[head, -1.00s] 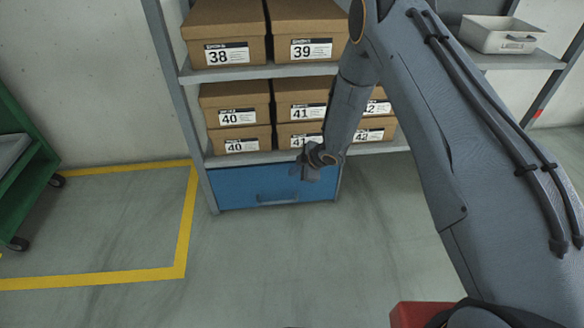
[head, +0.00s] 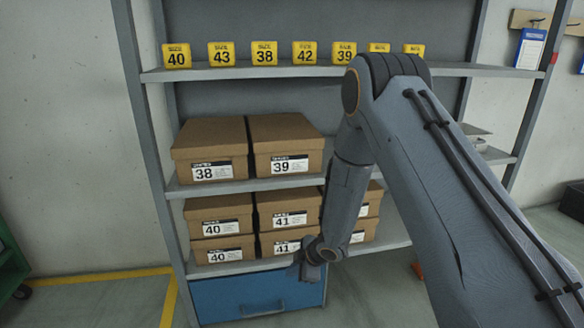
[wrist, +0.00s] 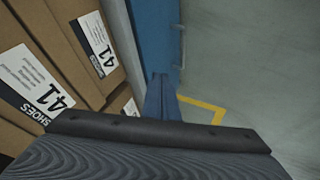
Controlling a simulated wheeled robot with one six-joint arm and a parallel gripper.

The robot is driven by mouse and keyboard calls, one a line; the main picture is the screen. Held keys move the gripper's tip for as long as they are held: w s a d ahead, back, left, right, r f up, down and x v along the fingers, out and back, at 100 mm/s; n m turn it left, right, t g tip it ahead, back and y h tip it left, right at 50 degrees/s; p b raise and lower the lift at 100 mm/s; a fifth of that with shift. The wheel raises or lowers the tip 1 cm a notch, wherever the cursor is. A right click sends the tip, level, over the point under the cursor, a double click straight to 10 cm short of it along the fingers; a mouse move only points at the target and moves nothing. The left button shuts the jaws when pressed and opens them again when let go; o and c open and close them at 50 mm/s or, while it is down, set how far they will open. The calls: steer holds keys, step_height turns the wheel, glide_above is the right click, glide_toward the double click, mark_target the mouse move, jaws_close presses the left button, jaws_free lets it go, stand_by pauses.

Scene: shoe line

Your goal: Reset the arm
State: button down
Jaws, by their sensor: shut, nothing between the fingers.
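My arm reaches in from the right of the head view and bends down in front of the shelf rack. My gripper (head: 309,270) hangs in front of the lower shelf, by the size 41 boxes and above the blue drawer (head: 255,297). In the wrist view the two fingers (wrist: 161,95) are together with nothing between them. The size 41 shoe boxes (wrist: 50,65) fill the left of the wrist view. The blue drawer front also shows there (wrist: 153,35), beyond the fingers.
Shoe boxes marked 38 (head: 210,150) and 39 (head: 286,145) stand on the middle shelf, with size 40 boxes (head: 218,225) below. Yellow size tags (head: 264,54) line the top shelf. A green cart (head: 12,270) stands at far left. Floor in front is clear.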

steer(key=s+d+r+m+h, duration=0.1)
steer(key=s+r+m+h, duration=0.2)
steer(key=r, duration=0.6)
steer(key=s+d+r+m+h, duration=0.1)
steer(key=s+r+m, duration=0.2)
steer(key=s+r, duration=0.45)
steer(key=s+d+r+m+g, duration=0.15)
steer(key=s+r, duration=0.25)
steer(key=s, duration=0.4)
steer(key=s+r+m+g, duration=0.2)
steer(key=s+r+m, duration=0.15)
steer(key=s, duration=0.55)
steer(key=s+r+m+g, duration=0.1)
steer(key=s+r+m, duration=0.1)
steer(key=s+r, duration=0.45)
steer(key=s+d+r+m+p, duration=0.1)
steer(key=d+r+m+p, duration=0.1)
steer(key=d+r+p, duration=0.6)
steer(key=s+d+r+m+h+p, duration=0.1)
steer(key=d+r+p, duration=0.7)
steer(key=p, duration=0.8)
steer(key=shift+s+r+m+p, duration=0.3)
steer(key=shift+s+r+m, duration=0.15)
steer(key=shift+r+m, duration=0.75)
